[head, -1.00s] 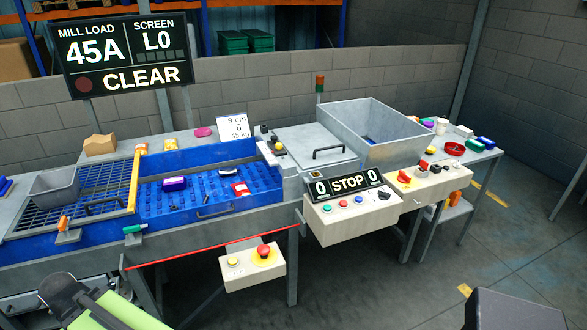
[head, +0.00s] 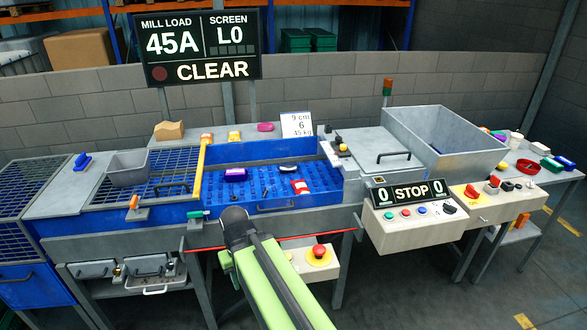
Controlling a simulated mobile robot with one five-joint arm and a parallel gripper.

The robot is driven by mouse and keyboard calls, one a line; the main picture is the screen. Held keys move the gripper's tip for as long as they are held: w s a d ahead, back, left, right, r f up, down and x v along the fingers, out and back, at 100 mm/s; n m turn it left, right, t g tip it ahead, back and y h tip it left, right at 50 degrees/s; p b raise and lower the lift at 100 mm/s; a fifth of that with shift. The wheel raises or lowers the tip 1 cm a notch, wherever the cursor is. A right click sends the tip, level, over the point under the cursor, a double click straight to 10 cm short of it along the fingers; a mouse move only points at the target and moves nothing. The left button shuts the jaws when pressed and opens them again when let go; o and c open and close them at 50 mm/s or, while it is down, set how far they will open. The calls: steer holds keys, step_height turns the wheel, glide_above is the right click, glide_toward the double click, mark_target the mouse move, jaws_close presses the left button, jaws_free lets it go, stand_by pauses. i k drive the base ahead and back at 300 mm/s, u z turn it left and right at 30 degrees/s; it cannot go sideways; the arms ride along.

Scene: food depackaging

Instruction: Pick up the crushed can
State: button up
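Several small items lie in the blue ribbed bed (head: 262,203). One is red and white (head: 300,187) at its right, and may be the crushed can, but it is too small to be sure. A purple item (head: 236,174) lies at its left. A dark and white item (head: 287,167) lies near the back, and a small dark piece (head: 277,189) is in the middle. My green arm link reaches up from the bottom, its dark end in front of the bed's near edge. No gripper fingers show, and I see nothing held.
A yellow bar (head: 200,168) stands left of the bed, beside a grid with a grey bin (head: 128,168). A grey hopper (head: 440,140) and a control box (head: 413,217) stand to the right. A red line (head: 350,232) runs along the front, above an emergency-stop box (head: 320,262).

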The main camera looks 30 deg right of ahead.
mark_target(291, 166)
steer(key=u, duration=0.1)
steer(key=i, duration=0.95)
steer(key=z, duration=0.05)
